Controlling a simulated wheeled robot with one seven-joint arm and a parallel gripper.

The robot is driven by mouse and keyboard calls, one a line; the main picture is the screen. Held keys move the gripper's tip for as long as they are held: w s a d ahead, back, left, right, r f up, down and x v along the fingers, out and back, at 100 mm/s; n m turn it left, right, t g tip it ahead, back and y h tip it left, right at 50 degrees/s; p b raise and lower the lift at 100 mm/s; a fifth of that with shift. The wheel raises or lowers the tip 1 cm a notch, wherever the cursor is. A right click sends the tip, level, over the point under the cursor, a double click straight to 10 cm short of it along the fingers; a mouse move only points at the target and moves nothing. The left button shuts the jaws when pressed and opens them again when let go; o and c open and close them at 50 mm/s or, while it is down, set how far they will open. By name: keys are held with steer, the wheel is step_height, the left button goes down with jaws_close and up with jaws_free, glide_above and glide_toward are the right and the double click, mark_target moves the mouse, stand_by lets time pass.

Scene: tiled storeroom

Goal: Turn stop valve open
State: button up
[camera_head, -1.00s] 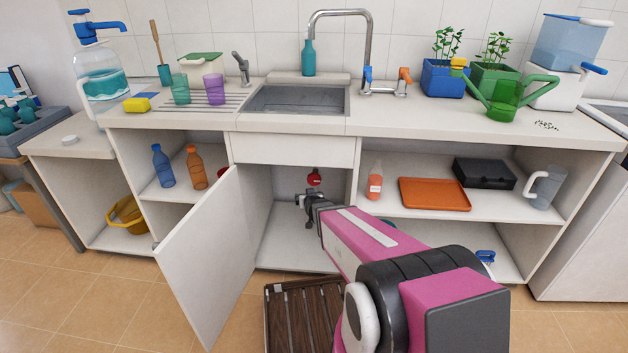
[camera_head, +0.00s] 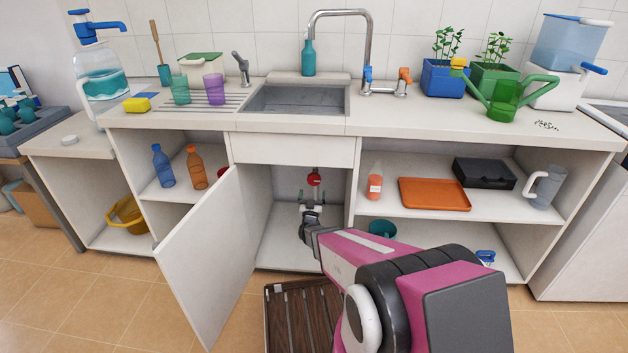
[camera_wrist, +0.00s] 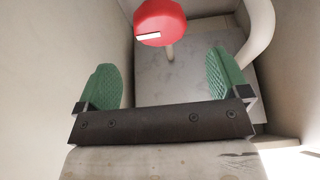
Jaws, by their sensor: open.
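The stop valve has a round red handle (camera_head: 314,179) on a pipe inside the open cabinet under the sink. In the wrist view the red handle (camera_wrist: 160,20) is at the top centre, with a white mark on its near side and a pale stem below. My gripper (camera_head: 312,200) is inside the cabinet opening, just below the handle in the head view. In the wrist view my gripper (camera_wrist: 170,80) shows two green pads spread wide with nothing between them. The handle lies beyond the pads and appears apart from them.
The cabinet door (camera_head: 206,258) stands open at the left of my arm. A side panel and a pale curved pipe (camera_wrist: 262,30) flank the handle. A shelf (camera_head: 430,206) with an orange tray is on the right. A brown slatted crate (camera_head: 305,318) stands on the floor below.

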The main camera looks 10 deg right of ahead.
mark_target(314, 180)
steer(key=x, duration=0.8)
steer(key=shift+w+r, duration=0.15)
steer(key=shift+w, duration=0.2)
steer(key=c, duration=0.9)
